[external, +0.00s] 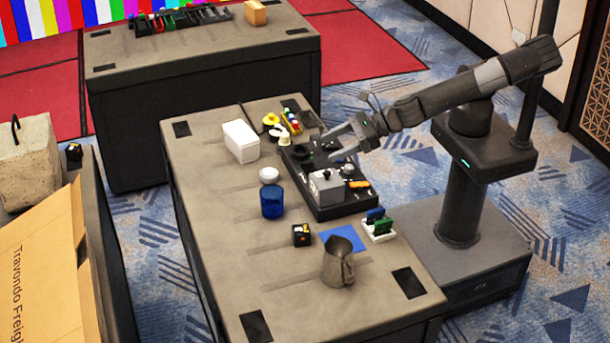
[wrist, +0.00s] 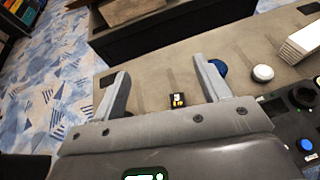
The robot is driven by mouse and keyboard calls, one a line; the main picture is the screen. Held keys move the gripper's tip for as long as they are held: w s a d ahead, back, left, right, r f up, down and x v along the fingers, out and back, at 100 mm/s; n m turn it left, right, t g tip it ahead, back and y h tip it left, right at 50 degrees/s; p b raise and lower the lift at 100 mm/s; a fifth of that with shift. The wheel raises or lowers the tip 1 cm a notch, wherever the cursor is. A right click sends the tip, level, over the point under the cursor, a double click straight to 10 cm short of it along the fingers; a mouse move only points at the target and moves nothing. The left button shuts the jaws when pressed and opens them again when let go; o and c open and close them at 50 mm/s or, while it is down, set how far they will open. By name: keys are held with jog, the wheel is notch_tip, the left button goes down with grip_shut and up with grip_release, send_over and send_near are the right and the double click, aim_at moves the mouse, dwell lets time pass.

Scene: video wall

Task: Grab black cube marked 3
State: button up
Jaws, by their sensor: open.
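A small black cube (external: 301,235) with light and orange markings sits on the grey table beside the blue cup; I cannot read a 3 on it. In the wrist view a black cube (wrist: 177,100) with white and yellow markings shows between my fingers but well beyond them, on the tabletop. Another small black cube (external: 74,153) lies on the surface at the far left; its marking is unreadable. My gripper (external: 327,146) is open and empty above the black control panel, apart from the cubes. Its two fingers also show in the wrist view (wrist: 160,66).
A metal pitcher (external: 338,262), blue square (external: 342,238) and small white rack (external: 379,230) are near the table cube. The table's front left is clear.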

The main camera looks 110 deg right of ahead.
send_near(293, 235)
jog(key=x, duration=0.2)
jog(key=shift+w+d+f, duration=0.2)
jog(key=shift+w+f, duration=0.05)
jog(key=shift+f, duration=0.15)
jog(key=shift+x, duration=2.9)
jog(key=shift+a+r, duration=0.15)
jog(key=shift+r, duration=0.05)
jog(key=shift+c, duration=0.6)
jog(key=c, duration=1)
jog(key=shift+o, duration=0.2)
